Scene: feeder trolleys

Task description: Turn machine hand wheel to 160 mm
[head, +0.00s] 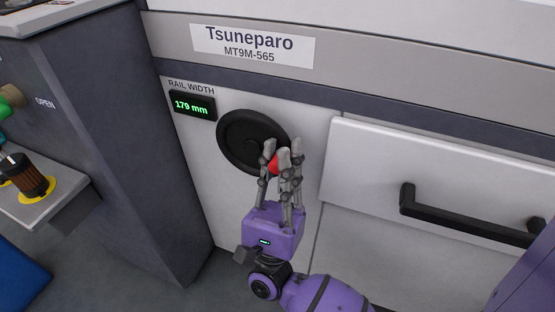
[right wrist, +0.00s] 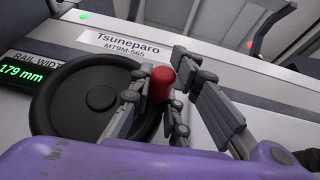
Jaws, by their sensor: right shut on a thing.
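The black hand wheel (head: 240,138) is on the white machine front, below the Tsuneparo label. It also shows in the right wrist view (right wrist: 62,112). The rail width display (head: 192,106) at its upper left reads 179 mm in green. My right gripper (head: 281,152) is shut on the wheel's red knob (head: 279,161), at the lower right of the rim in the head view. In the right wrist view the red knob (right wrist: 162,84) stands between the gripper's fingers. The fingers hide part of the wheel's rim. My left gripper is not in view.
A white drawer front with a black handle (head: 468,220) is right of the wheel. A dark grey cabinet side (head: 120,120) stands at the left. A grey ledge with a brown-black knob (head: 27,176) and a green connector (head: 12,98) are at the far left.

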